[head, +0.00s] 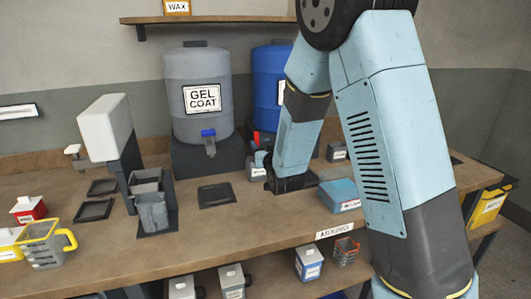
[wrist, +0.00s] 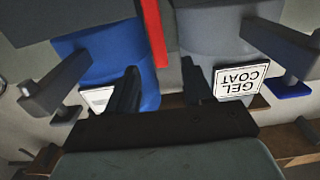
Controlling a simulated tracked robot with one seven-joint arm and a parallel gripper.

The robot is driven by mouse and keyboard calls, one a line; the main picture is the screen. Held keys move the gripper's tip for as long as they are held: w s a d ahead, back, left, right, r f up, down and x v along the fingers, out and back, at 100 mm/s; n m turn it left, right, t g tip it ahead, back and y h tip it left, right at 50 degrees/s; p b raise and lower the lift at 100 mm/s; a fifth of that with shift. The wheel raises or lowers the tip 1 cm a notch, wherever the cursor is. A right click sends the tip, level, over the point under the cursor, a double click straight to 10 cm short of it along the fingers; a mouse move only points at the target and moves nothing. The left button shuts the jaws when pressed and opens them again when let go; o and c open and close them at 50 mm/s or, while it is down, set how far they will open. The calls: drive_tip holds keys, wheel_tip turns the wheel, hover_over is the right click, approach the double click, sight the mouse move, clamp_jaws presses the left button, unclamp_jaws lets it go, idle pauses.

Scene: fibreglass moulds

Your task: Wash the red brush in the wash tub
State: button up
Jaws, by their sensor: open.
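My gripper (head: 290,184) is low over the bench in front of the two drums. In the wrist view its two dark fingers (wrist: 160,84) are apart, with nothing held between them. A narrow red strip (wrist: 155,32) shows beyond the fingers, between the blue and grey drums. A small red patch (head: 257,138) shows at the blue drum in the head view. I cannot tell whether either is the red brush. No tub is clearly marked as the wash tub; a grey open container (head: 153,212) stands on the bench at left, and a blue box (head: 339,194) lies right of my gripper.
The grey gel coat drum (head: 197,90) and blue drum (head: 270,85) stand behind my gripper. A yellow-handled jug (head: 43,249) and white dispenser (head: 105,127) are at left. The front middle of the bench (head: 235,232) is clear.

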sight(257, 138)
drive_tip(key=x, duration=0.7)
drive_tip(key=shift+w+a+f, duration=0.1)
drive_tip(key=shift+w, duration=0.2)
clamp_jaws()
drive_tip(key=shift+r, duration=5.55)
